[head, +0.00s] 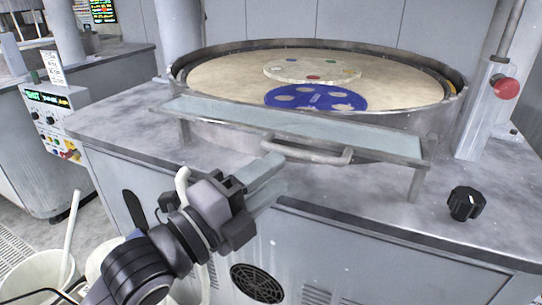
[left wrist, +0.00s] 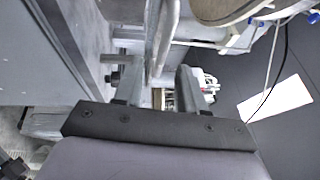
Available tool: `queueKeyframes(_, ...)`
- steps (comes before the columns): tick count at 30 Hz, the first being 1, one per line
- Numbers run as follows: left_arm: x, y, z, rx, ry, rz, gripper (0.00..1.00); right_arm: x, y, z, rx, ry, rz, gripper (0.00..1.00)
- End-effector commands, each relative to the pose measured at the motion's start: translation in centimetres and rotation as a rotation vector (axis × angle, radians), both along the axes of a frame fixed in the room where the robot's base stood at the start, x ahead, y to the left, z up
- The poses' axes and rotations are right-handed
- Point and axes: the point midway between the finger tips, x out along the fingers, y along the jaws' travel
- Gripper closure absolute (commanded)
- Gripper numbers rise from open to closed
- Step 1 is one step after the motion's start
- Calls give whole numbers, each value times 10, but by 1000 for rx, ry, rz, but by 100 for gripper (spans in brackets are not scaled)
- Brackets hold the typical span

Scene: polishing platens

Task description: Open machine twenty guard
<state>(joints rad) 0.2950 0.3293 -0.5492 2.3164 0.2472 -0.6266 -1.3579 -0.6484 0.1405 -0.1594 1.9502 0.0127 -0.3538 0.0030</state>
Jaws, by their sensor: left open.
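The machine guard (head: 215,110) is a long, flat, pale translucent panel in a metal frame. It lies low across the front of the round platen in the head view. Its grey bar handle (head: 325,159) sticks out from the front edge. My left gripper (head: 275,176) is open, just below and left of the handle's left end. In the left wrist view, a grey bar (left wrist: 162,42), likely the handle, reaches down between the two open fingers (left wrist: 160,82). I cannot tell whether they touch it. My right gripper is not in view.
The platen (head: 215,78) carries a blue disc (head: 318,97) and a pale disc (head: 300,70) with coloured spots. A black knob (head: 466,203) stands on the worktop at right, below a red button (head: 506,88). A white bucket (head: 35,272) is on the floor at left.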

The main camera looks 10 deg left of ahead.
Motion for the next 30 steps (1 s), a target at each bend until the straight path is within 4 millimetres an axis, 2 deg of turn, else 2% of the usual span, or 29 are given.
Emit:
queueKeyframes(5, 7, -8, 6, 13, -17, -2, 60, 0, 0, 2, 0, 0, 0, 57)
queueKeyframes(18, 47, -43, 13, 9, -13, -3, 60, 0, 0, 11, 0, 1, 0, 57)
queueKeyframes(30, 52, -47, 13, 11, -14, -3, 60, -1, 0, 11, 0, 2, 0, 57)
